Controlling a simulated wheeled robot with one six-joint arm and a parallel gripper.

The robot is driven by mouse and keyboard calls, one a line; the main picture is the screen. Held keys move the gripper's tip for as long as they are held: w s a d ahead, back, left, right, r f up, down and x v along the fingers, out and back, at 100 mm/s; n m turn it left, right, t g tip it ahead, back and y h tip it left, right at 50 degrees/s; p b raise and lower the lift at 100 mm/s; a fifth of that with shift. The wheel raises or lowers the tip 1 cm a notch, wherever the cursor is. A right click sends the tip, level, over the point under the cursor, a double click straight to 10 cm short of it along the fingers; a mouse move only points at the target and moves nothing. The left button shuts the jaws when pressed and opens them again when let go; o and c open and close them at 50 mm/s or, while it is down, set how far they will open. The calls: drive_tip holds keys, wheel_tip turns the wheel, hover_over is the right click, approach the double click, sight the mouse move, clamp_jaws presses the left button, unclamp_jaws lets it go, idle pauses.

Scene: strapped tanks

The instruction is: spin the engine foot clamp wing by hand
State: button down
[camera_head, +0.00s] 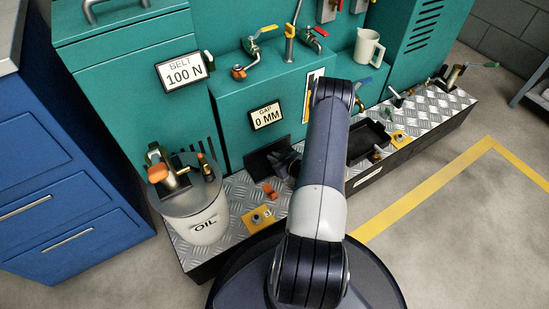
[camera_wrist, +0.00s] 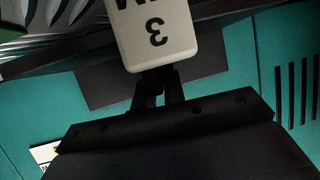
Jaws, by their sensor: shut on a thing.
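In the head view my gripper (camera_head: 287,165) is low in front of the teal cabinet, partly behind my arm. Just below it an orange wing-like piece (camera_head: 270,190) shows near the tread plate. Another orange knob (camera_head: 162,173) is on the clamp at the oil drum's top. I cannot tell which orange piece is the engine foot clamp wing. The wrist view shows neither.
The oil drum (camera_head: 203,223) stands left on the tread-plate ledge (camera_head: 235,188). A yellow plate (camera_head: 258,219) lies in front of my gripper. A sign reads GAP 0 MM (camera_head: 267,117); another reads BELT 100 N (camera_head: 183,74). A black tray (camera_head: 368,142) is to the right.

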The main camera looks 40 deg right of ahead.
drive_tip(key=shift+s+a+f+m+h+b, duration=0.1)
drive_tip(key=shift+f+m+h+b, duration=0.05)
drive_tip(key=shift+m+h, duration=0.55)
drive_tip(key=shift+s+f+m+h+b, duration=0.15)
drive_tip(key=shift+m+h, duration=0.35)
drive_tip(key=shift+h, duration=0.3)
drive_tip(key=c, duration=1.5)
unclamp_jaws()
drive_tip(key=shift+w, duration=0.1)
drive_tip(key=shift+r, duration=0.1)
drive_tip(key=shift+s+r, duration=0.25)
drive_tip(key=shift+s, duration=0.15)
drive_tip(key=p+v, duration=0.3)
drive_tip(key=v, duration=0.7)
drive_tip(key=shift+f, duration=0.15)
